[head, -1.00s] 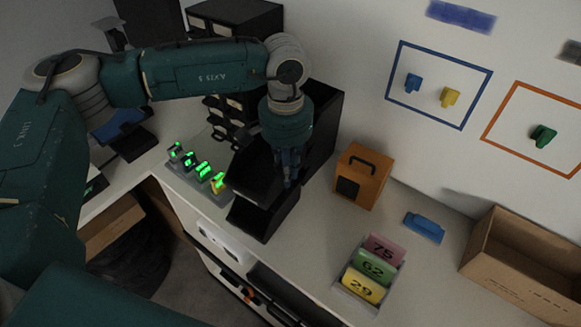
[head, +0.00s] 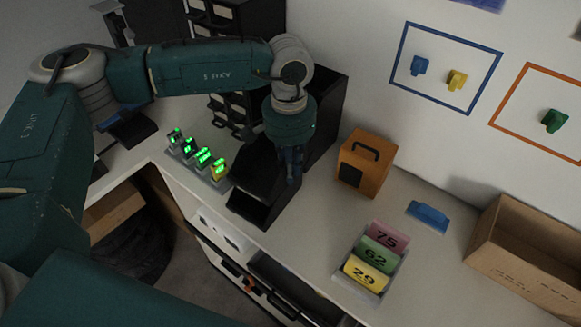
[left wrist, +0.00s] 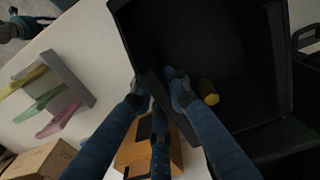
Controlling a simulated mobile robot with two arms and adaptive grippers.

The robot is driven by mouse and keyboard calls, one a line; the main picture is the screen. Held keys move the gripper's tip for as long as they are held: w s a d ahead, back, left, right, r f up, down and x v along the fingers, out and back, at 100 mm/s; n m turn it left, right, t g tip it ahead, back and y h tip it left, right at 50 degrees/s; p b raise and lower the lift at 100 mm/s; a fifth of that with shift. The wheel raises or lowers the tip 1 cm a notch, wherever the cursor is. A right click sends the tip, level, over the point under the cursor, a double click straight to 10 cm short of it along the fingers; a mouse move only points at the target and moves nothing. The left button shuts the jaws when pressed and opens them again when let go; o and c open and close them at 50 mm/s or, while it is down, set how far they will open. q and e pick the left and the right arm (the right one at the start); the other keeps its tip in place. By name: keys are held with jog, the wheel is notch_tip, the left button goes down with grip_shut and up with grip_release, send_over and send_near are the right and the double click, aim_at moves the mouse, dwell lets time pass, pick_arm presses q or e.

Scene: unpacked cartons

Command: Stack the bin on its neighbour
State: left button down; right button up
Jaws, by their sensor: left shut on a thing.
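My left gripper (head: 291,178) is shut on the side wall of a black bin (head: 249,207) on the bench. In the left wrist view the gripper's blue fingers (left wrist: 164,84) pinch the rim of the black bin (left wrist: 215,40). A small yellow cylinder (left wrist: 209,92) lies inside that bin. In the head view the bin's front opening faces the bench edge. The bin looks level and low; whether it rests on another bin is hard to tell in the dark. A taller black box (head: 328,115) stands right behind it. My right gripper is not in view.
An orange box with a handle (head: 366,163) stands close on the right. Beyond are a blue handled block (head: 428,215), a tray of numbered cards (head: 369,263) and an open carton (head: 530,262). Green-lit devices (head: 196,157) stand left of the bin.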

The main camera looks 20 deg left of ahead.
pick_arm(q)
jog(key=shift+f, duration=0.2)
jog(key=c, duration=1.6)
grip_release()
jog(key=shift+r, duration=0.25)
notch_tip(320, 180, up, 12)
jog(key=shift+f, duration=0.15)
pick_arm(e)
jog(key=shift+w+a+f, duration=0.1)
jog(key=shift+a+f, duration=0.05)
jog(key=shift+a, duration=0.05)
